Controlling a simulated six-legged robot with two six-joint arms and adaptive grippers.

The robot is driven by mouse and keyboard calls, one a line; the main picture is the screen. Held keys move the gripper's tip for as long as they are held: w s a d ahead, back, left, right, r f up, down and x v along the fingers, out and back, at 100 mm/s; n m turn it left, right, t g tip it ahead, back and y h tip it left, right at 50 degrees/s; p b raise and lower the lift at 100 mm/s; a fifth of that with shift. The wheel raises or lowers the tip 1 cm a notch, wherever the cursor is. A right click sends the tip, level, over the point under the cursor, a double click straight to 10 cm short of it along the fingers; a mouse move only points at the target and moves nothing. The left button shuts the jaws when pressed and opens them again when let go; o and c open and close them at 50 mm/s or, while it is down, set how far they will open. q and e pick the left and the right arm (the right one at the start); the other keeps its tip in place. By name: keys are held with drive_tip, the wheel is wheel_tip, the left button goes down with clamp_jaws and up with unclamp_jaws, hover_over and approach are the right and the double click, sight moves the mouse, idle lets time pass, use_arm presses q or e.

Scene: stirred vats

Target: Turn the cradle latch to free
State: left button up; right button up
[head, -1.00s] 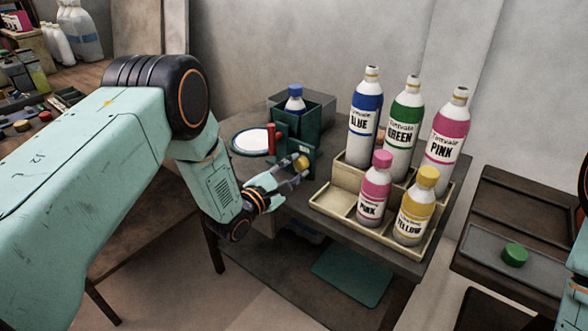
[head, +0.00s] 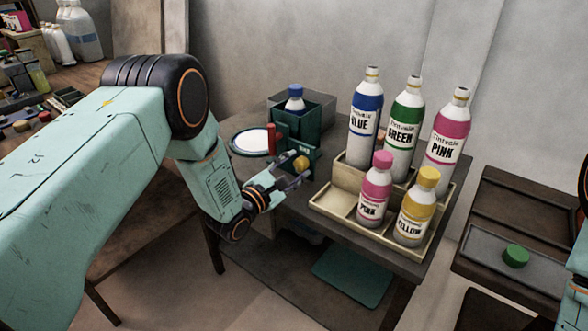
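A dark green cradle (head: 301,135) stands on the table and holds a small bottle with a blue cap (head: 295,98). A yellow knob (head: 301,163) sits on the cradle's near side, low on the right; it looks like the latch. A red upright part (head: 271,139) stands at the cradle's left. My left gripper (head: 291,177) is just in front of the knob, its fingers spread and empty. The fingertips are close to the knob, and I cannot tell whether they touch it. My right gripper is out of view; only a bit of that arm shows at the right edge.
A cream rack (head: 335,210) right of my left gripper holds small pink (head: 375,189) and yellow (head: 416,206) bottles, with large blue, green and pink bottles behind. A white round plate (head: 252,141) lies left of the cradle. A side tray (head: 480,250) holds a green cap (head: 515,256).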

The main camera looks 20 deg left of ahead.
use_arm(q)
drive_tip(key=shift+o, duration=0.5)
drive_tip(key=shift+s+d+f, duration=0.1)
drive_tip(key=shift+s, duration=0.05)
drive_tip(key=shift+s, duration=0.1)
drive_tip(key=v, duration=1.1)
drive_tip(key=shift+s, duration=0.4)
